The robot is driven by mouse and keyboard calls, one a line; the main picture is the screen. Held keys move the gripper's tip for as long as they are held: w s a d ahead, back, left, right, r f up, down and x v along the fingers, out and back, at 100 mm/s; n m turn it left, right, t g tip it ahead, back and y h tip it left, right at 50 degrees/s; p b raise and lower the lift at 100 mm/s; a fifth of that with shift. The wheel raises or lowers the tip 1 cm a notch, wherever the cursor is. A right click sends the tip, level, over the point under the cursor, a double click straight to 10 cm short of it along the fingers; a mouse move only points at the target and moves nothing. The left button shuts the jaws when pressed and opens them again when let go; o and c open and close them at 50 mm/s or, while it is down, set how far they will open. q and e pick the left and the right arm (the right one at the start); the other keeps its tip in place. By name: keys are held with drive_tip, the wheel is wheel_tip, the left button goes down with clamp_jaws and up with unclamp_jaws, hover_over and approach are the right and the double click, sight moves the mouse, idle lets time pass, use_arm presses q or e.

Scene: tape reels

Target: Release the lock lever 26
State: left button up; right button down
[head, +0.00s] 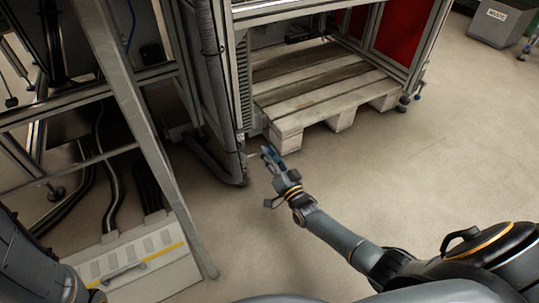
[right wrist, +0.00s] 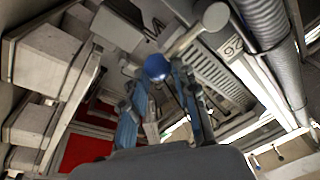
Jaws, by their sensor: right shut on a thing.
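The lock lever's round blue knob (right wrist: 157,67) shows in the right wrist view between the fingertips of my right gripper (right wrist: 158,78). The gripper is shut on it, and the fingers hide part of the lever. A label (right wrist: 233,47) beside it reads as an upside-down 26. In the head view, my right gripper (head: 267,153) is at the lower corner of the machine frame, just in front of the wooden pallet. The lever itself is too small to make out there. My left gripper is out of view.
The wooden pallet (head: 287,125) lies inside the metal frame (head: 232,90). A light case with a yellow stripe (head: 150,262) is at lower left, beside a slanted metal post (head: 150,150). A grey bin (head: 497,22) stands far right.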

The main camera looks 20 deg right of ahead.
drive_tip(key=shift+w+a+r, duration=0.1)
drive_tip(key=shift+a+r, duration=0.05)
drive_tip(key=shift+a, duration=0.35)
drive_tip(key=c, duration=1.4)
unclamp_jaws()
drive_tip(key=o, duration=0.4)
drive_tip(key=shift+a, duration=0.1)
drive_tip(key=shift+d, duration=0.2)
drive_tip(key=v, duration=1.2)
drive_tip(key=shift+d, duration=0.1)
